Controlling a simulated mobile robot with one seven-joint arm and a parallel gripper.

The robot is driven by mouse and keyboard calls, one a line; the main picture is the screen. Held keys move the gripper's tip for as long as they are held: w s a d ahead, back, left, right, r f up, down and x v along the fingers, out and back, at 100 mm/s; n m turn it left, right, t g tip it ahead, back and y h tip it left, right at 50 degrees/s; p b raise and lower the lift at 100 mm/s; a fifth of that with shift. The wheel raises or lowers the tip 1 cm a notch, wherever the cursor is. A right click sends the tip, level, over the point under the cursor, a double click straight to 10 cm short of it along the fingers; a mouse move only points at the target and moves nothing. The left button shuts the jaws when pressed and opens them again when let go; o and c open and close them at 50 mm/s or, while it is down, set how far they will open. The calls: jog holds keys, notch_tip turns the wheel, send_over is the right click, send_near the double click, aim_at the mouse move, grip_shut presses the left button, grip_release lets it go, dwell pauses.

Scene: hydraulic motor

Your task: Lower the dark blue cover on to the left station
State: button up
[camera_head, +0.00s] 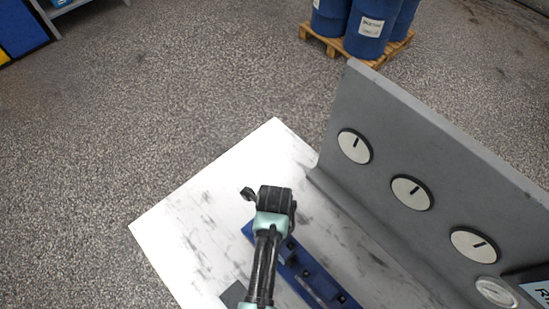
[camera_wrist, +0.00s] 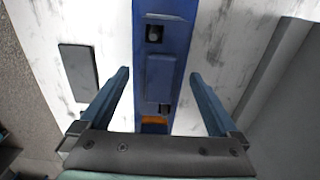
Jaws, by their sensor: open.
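A long dark blue fixture (camera_wrist: 172,12) lies on the white table. It bears dark square sockets and a raised blue rectangular block (camera_wrist: 160,77) between two of them. I cannot tell whether this block is the dark blue cover or part of the fixture. A small orange piece (camera_wrist: 154,119) shows at the near end, partly hidden by my gripper. My gripper (camera_wrist: 160,75) is open and empty, its fingers apart on either side of the fixture in the wrist view. In the head view my arm covers part of the fixture (camera_head: 312,284), and the fingertips are hidden.
A flat dark grey plate (camera_wrist: 78,70) lies left of the fixture. Blue barrels (camera_head: 370,25) stand on a pallet beyond.

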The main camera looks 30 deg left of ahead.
notch_tip(320, 180, up, 12)
jog(key=b, duration=0.1)
jog(key=shift+r, duration=0.25)
jog(key=shift+w, duration=0.1)
